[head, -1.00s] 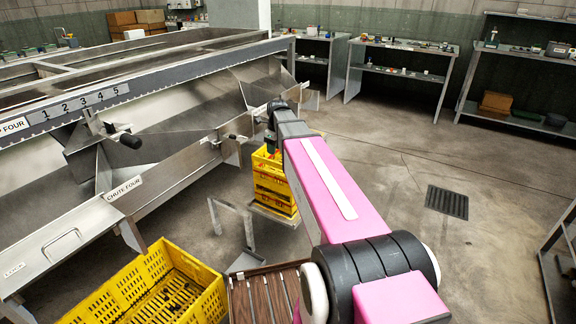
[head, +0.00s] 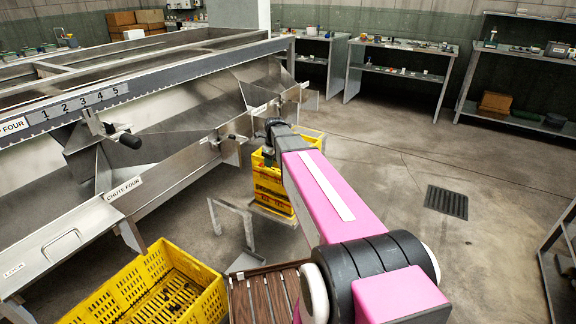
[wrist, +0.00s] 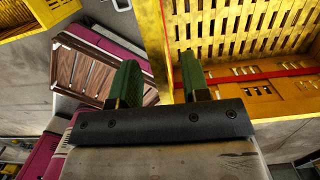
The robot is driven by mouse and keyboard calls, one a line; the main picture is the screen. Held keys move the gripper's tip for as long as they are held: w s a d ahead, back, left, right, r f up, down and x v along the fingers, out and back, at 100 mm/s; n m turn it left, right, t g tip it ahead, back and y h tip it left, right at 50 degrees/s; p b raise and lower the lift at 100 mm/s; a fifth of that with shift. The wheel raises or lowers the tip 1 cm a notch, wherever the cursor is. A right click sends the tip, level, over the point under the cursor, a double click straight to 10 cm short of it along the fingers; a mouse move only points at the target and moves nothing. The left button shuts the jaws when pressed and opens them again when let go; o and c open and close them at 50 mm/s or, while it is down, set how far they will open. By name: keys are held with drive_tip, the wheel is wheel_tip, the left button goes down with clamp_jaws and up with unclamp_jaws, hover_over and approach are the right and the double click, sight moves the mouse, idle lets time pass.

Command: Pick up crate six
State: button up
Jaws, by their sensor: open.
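A stack of yellow crates (head: 268,186) stands on the floor beyond the grey sizer's chutes, partly hidden behind my arm in the head view. No number is readable on them, so I cannot tell which is crate six. In the wrist view, a yellow crate (wrist: 255,88) with slotted walls and a red strip fills the upper right. My gripper (wrist: 160,80) is open, with its two green fingers apart at that crate's near left edge. The crate's wall edge appears between the fingers; contact cannot be told. In the head view, the gripper is mostly hidden at the stack.
A metal frame (head: 228,203) stands left of the stack. A floor grate (head: 446,202) lies right, with clear floor around it. Benches line the back wall.

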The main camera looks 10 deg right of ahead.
sight(265, 174)
wheel_tip(265, 174, down, 2)
drive_tip(key=shift+w+a+f, duration=0.1)
drive_tip(key=shift+f, duration=0.05)
drive_tip(key=shift+c, duration=0.3)
clamp_jaws()
